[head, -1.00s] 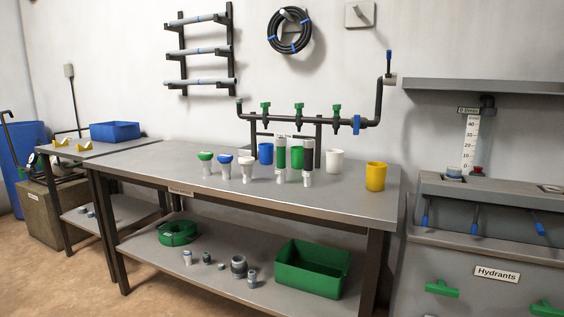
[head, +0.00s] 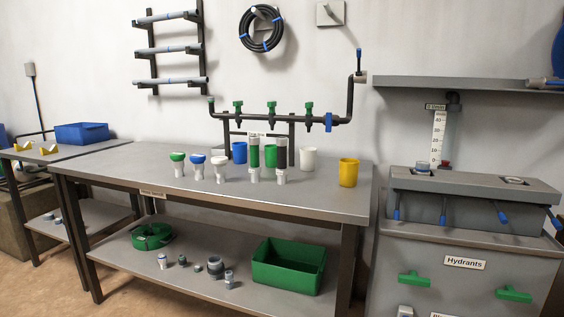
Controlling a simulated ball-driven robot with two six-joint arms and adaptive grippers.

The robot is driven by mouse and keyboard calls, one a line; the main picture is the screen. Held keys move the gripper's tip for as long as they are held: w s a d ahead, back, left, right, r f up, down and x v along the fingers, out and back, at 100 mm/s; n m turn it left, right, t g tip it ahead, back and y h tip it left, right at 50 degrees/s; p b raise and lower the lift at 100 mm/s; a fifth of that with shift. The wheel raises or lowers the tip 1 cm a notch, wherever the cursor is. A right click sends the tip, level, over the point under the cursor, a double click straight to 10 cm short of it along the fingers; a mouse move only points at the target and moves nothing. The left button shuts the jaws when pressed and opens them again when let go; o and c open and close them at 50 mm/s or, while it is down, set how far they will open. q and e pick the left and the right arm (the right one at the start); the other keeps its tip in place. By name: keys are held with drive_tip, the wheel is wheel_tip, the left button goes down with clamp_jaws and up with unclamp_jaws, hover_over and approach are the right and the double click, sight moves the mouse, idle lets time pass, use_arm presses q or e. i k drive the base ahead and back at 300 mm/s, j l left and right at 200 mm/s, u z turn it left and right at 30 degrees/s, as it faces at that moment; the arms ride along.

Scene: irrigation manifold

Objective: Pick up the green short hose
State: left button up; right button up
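A short upright green tube (head: 254,153), which looks like the green short hose, stands on the bench top (head: 320,200) with a white fitting (head: 255,175) at its lower end. A similar dark tube (head: 281,153) stands just right of it, also over a white fitting. A coiled green hose (head: 151,237) lies on the lower shelf at the left. Neither of my grippers shows in the head view.
Blue (head: 239,152), green (head: 271,155), white (head: 308,158) and yellow (head: 348,172) cups stand around the tubes. White-bodied fittings with coloured tops (head: 197,166) stand left. A dark pipe manifold (head: 290,118) runs behind. The bench's front strip is clear.

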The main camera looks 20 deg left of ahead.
sight(255, 168)
drive_tip(key=i+l+z, duration=0.35)
drive_tip(key=l+z, duration=0.15)
drive_tip(key=l, duration=0.15)
drive_tip(key=u, duration=1.55)
